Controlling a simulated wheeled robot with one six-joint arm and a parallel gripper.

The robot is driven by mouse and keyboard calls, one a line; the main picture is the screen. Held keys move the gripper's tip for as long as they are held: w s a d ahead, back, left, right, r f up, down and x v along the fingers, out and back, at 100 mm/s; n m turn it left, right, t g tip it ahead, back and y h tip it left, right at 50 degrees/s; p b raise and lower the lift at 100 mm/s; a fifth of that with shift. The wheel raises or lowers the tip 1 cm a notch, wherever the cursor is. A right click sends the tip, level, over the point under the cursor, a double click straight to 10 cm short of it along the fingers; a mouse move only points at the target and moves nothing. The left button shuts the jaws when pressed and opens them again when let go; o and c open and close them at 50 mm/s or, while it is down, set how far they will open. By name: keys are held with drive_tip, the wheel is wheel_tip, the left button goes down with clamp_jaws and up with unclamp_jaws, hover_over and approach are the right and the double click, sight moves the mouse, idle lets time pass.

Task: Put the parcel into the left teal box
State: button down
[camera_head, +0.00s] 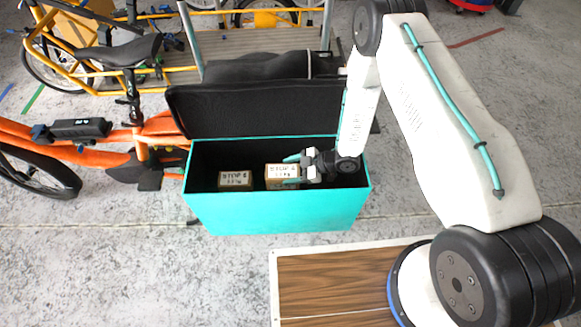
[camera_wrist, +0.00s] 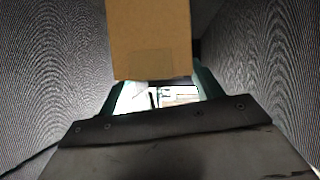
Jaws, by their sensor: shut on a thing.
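The teal box (camera_head: 278,213) stands open in the middle of the head view, with a black inside and its black lid (camera_head: 255,107) tipped back. My gripper (camera_head: 291,171) reaches into its opening from the right. It is shut on a brown cardboard parcel (camera_head: 280,172) with dark print, which is within the box's opening. How far the parcel is above the box's floor cannot be told. The wrist view shows the held parcel (camera_wrist: 150,40) between the fingers, with dark textured walls on both sides. Only one teal box is in view.
A second brown parcel (camera_head: 236,180) sits inside the box, left of the held one, with a gap between. An orange bike (camera_head: 150,135) stands close on the left. Yellow cargo bikes (camera_head: 110,70) are behind. My wooden-topped base is in front at the right.

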drive_tip(key=shift+f, duration=1.65)
drive_tip(key=shift+c, duration=1.4)
unclamp_jaws()
drive_tip(key=shift+s+f, duration=0.1)
drive_tip(key=v, duration=0.7)
drive_tip(key=shift+d, duration=0.2)
